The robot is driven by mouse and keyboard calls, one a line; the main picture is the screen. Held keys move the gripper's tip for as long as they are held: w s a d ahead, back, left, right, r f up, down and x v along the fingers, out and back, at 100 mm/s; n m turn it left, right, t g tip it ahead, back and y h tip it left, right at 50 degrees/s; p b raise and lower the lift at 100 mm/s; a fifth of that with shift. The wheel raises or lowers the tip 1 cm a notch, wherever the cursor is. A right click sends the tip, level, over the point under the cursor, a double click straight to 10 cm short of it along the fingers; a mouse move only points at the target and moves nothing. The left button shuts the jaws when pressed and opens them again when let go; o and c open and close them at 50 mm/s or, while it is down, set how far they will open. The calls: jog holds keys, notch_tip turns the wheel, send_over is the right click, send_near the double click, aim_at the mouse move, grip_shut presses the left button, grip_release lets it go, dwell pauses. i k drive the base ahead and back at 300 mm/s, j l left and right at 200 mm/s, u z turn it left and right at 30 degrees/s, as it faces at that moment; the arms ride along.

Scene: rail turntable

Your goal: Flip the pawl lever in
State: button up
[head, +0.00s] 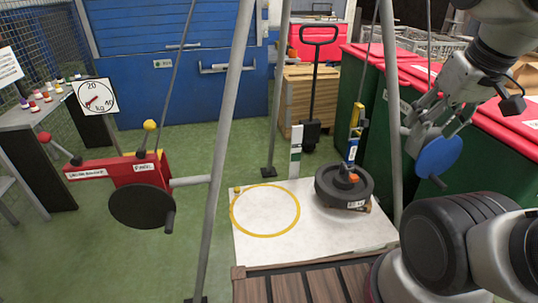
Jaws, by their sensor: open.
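A red winch box (115,172) is mounted on the left tripod leg. It carries a label that reads like "PAWL" at its right end. A lever with a yellow ball knob (150,125) stands up from the box near that label, leaning slightly. A second lever with a red ball knob (45,137) sticks out at the box's left end. A dark round crank disc (141,206) covers part of the box. My gripper (432,122) is open at the upper right, by a blue crank disc (438,157), far from the yellow knob. I cannot tell whether it touches anything.
A grey tripod leg (222,150) stands between the red winch and the middle. A dark round weight (344,186) sits on a white board (264,246) beside a yellow ring (264,235). A dial (96,96) stands behind the winch. Green floor is open at left.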

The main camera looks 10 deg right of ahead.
aim_at(150, 126)
jog(key=u, duration=1.55)
